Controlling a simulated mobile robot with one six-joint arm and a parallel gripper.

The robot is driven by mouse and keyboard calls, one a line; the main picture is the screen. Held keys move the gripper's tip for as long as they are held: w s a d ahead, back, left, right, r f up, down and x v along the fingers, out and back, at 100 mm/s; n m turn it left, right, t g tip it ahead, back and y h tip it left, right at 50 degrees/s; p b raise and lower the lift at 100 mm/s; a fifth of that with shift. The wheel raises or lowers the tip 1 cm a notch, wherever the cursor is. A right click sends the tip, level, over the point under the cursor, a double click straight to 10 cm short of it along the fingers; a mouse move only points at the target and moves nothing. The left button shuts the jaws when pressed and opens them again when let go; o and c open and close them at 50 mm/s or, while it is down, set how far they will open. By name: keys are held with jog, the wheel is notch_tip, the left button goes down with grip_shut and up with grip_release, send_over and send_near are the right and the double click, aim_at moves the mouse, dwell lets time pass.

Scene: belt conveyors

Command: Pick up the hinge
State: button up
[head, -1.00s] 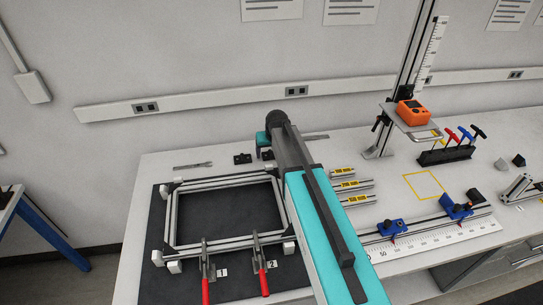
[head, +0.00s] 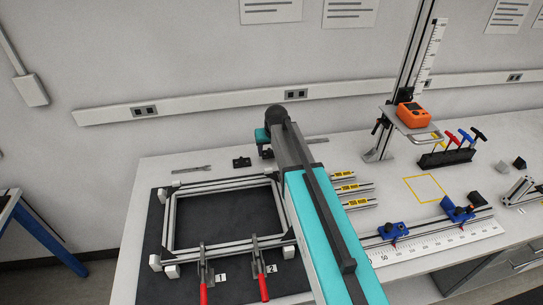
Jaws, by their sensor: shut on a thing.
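My gripper (head: 265,151) is at the back of the bench, beyond the aluminium frame, and mostly hidden behind my own arm. It is shut on a small dark part, which I take to be the hinge; its outline blends with the dark jaws, so its shape and tilt cannot be told. A second small black hinge-like part (head: 242,162) lies flat on the white bench just left of my gripper, apart from it.
The aluminium frame (head: 222,184) lies on a black mat with two red-handled clamps (head: 204,290) at its front. Labelled profiles (head: 358,203), a ruler with blue stops (head: 393,230) and an orange device (head: 412,115) are at the right.

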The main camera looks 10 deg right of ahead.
aim_at(271, 154)
jog(key=shift+r+b, duration=1.2)
jog(key=shift+r, duration=2.4)
jog(key=s+r+b, duration=0.4)
jog(key=s+b, duration=0.3)
jog(key=s, duration=0.6)
jog(key=shift+r, duration=0.4)
jog(key=shift+s, duration=0.1)
